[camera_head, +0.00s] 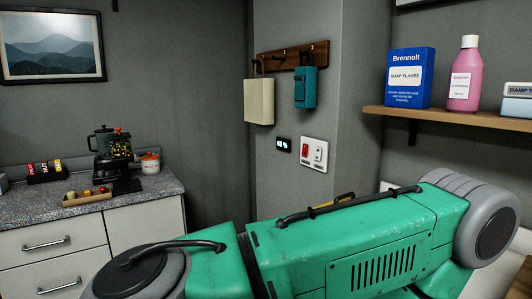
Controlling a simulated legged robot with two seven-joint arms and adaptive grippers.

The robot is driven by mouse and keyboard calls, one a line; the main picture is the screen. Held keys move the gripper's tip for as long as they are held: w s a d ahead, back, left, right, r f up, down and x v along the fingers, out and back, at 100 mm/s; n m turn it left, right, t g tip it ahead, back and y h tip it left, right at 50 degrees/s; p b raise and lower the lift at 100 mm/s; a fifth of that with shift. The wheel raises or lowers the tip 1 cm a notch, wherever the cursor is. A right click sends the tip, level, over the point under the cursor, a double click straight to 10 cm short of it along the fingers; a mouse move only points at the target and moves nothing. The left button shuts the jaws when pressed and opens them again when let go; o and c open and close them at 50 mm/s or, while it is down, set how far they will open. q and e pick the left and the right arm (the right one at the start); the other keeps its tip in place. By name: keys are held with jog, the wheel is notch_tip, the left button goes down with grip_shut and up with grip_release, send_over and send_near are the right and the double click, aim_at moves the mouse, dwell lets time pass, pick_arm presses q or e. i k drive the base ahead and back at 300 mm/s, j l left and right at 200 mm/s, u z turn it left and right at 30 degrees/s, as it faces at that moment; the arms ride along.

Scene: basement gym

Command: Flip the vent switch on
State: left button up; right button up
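A white switch plate (314,155) is fixed to the grey wall right of the picture's middle. It carries a red switch (304,152) on the left and a white switch (318,153) on the right. The labels are too small to read, so I cannot tell which one is the vent switch or how either is set. A small dark panel with a lit display (284,144) sits on the wall just left of the plate. Neither of my grippers is in view.
Above the plate, a wooden peg rack (290,57) holds a cream bag (258,102) and a teal item (305,88). A wooden shelf (450,119) with a blue box and pink bottle juts out at right. A cluttered counter (160,190) stands at left.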

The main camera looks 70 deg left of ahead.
aim_at(318, 152)
jog(key=u, duration=2)
